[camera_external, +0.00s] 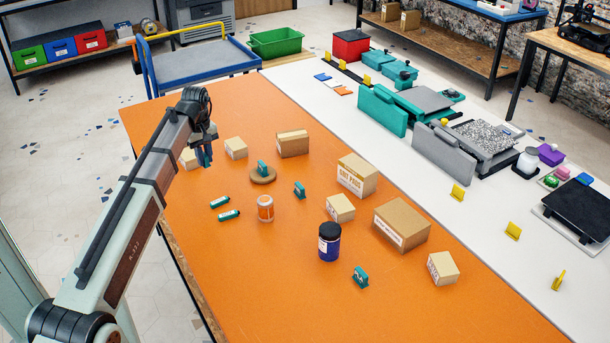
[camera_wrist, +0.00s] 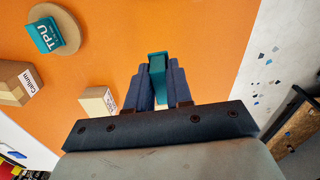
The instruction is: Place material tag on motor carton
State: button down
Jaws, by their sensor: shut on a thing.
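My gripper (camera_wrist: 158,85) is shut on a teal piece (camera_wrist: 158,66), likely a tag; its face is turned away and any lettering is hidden. In the external view my gripper (camera_external: 205,155) hangs over the far left of the orange table, near two small cartons (camera_external: 236,148) (camera_external: 189,160). Other teal tags stand on a round wooden disc (camera_external: 262,176) and on the table (camera_external: 299,190) (camera_external: 361,277). The disc's tag reads TPU in the wrist view (camera_wrist: 44,36). Several cartons are larger, one at back (camera_external: 292,144), others right (camera_external: 356,175) (camera_external: 402,225). I cannot tell which is the motor carton.
An orange-and-white jar (camera_external: 265,209), a dark blue jar (camera_external: 329,242) and two teal tubes (camera_external: 229,215) stand or lie mid-table. Small cartons (camera_external: 340,208) (camera_external: 442,268) are at the right. The front left of the orange table is clear.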

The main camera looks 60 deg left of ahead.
jog(key=w+d+r+m, duration=0.2)
jog(key=w+d+m, duration=0.3)
jog(key=w+d, duration=1.6)
notch_tip(320, 180, up, 5)
jog(key=n, duration=0.4)
send_over(404, 218)
jog(key=shift+f, duration=4.9)
jog(key=shift+f, duration=0.1)
jog(key=c, duration=1)
grip_release()
notch_tip(404, 218, up, 12)
jog(key=shift+r, duration=0.15)
